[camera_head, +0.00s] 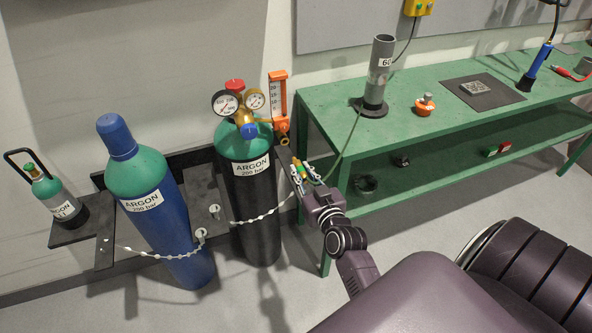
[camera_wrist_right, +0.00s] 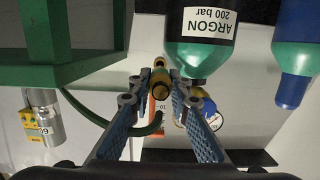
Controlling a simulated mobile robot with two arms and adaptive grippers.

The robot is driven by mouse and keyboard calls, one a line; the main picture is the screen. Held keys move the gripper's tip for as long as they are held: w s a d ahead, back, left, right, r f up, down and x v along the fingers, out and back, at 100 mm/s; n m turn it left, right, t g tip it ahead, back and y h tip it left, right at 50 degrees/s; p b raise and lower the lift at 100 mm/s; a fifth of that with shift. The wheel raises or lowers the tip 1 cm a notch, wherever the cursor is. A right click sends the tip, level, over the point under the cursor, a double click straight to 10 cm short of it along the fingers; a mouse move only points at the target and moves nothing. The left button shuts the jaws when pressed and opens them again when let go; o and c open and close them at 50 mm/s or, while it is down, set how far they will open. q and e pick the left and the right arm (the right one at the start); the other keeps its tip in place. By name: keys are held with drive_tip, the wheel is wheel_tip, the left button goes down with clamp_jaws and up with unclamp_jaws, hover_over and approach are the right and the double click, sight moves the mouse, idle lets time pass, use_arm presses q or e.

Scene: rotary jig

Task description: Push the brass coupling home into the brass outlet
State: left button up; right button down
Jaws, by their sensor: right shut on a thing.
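The brass outlet (camera_head: 283,141) hangs under the orange flowmeter (camera_head: 278,95) on the regulator of the black argon cylinder (camera_head: 250,190). My right gripper (camera_head: 301,172) is just below and to the right of the outlet. It is shut on the brass coupling (camera_head: 297,168), which carries a green hose. In the right wrist view the coupling (camera_wrist_right: 161,88) sits between the fingertips (camera_wrist_right: 160,95), with the green hose (camera_wrist_right: 145,130) curving off to the left. In the head view a small gap shows between coupling and outlet. My left gripper is out of view.
A chained blue argon cylinder (camera_head: 160,215) and a small cylinder (camera_head: 52,192) stand at the left. Two gauges (camera_head: 226,103) sit on the regulator. The green bench (camera_head: 440,130) is to the right, carrying a grey tube (camera_head: 380,70). The hose runs up towards this tube.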

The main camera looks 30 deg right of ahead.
sight(296, 160)
drive_tip(key=shift+w+r+p, duration=0.1)
drive_tip(key=shift+w+p, duration=0.05)
drive_tip(key=shift+p, duration=0.15)
drive_tip(key=shift+r+b+x, duration=0.15)
drive_tip(key=shift+r+x, duration=0.05)
drive_tip(key=shift+x, duration=1.15)
drive_tip(key=shift+r+b+x, duration=0.15)
drive_tip(key=shift+r+x, duration=0.05)
drive_tip(key=shift+x, duration=1.2)
drive_tip(key=shift+p, duration=0.6)
drive_tip(key=shift+w+d, duration=0.1)
drive_tip(key=shift+w, duration=0.3)
drive_tip(key=shift+w, duration=0.3)
drive_tip(key=shift+w+d+b, duration=0.25)
drive_tip(key=shift+w+b, duration=0.05)
drive_tip(key=shift+w, duration=0.4)
drive_tip(key=shift+w, duration=0.3)
drive_tip(key=c, duration=1.7)
unclamp_jaws()
drive_tip(key=shift+w, duration=0.1)
